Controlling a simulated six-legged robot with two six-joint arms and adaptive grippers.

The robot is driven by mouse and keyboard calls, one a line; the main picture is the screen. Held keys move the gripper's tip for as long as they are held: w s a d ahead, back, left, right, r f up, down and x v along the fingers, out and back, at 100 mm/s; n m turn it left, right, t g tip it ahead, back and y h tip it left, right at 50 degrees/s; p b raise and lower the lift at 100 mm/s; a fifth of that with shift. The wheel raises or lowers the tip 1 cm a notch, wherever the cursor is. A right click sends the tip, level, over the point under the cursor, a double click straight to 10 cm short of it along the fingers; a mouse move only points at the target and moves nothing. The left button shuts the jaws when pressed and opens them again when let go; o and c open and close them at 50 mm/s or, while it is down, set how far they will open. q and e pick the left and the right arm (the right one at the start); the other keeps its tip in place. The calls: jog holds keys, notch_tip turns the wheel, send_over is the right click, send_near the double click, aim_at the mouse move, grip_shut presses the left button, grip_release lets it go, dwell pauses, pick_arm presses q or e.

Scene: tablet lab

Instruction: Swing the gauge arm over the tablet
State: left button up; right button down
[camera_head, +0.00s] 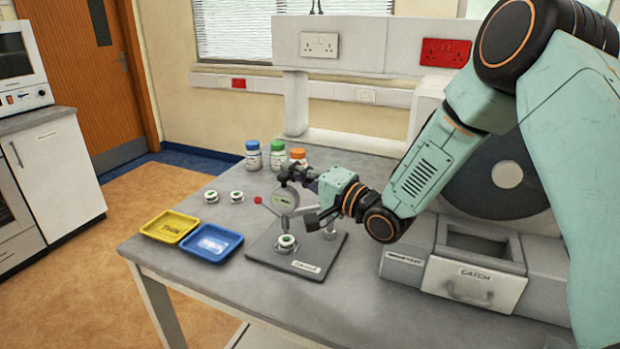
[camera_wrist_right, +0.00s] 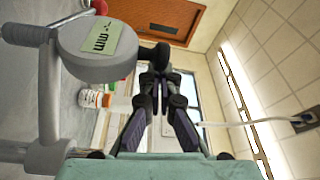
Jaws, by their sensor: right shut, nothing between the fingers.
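The gauge stand has a dark base plate (camera_head: 263,253) on the bench, with a round grey dial (camera_head: 284,199) on its arm and a red knob (camera_head: 257,200) at the left. A white tablet (camera_head: 286,242) with a green mark sits on the base, below the dial in the head view. My left gripper is out of view.
A yellow tray (camera_head: 152,236) and a blue tray (camera_head: 194,254) lie left of the stand. Two more tablets (camera_head: 211,196) (camera_head: 237,196) lie behind them. Several capped bottles (camera_head: 253,157) stand at the back. A grey machine with a catch drawer (camera_head: 470,288) fills the right side.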

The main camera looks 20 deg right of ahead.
jog(key=v, duration=1.1)
jog(key=shift+s, duration=0.25)
jog(key=shift+d, duration=0.1)
jog(key=shift+s+f, duration=0.1)
jog(key=shift+f, duration=0.05)
dwell(0.6)
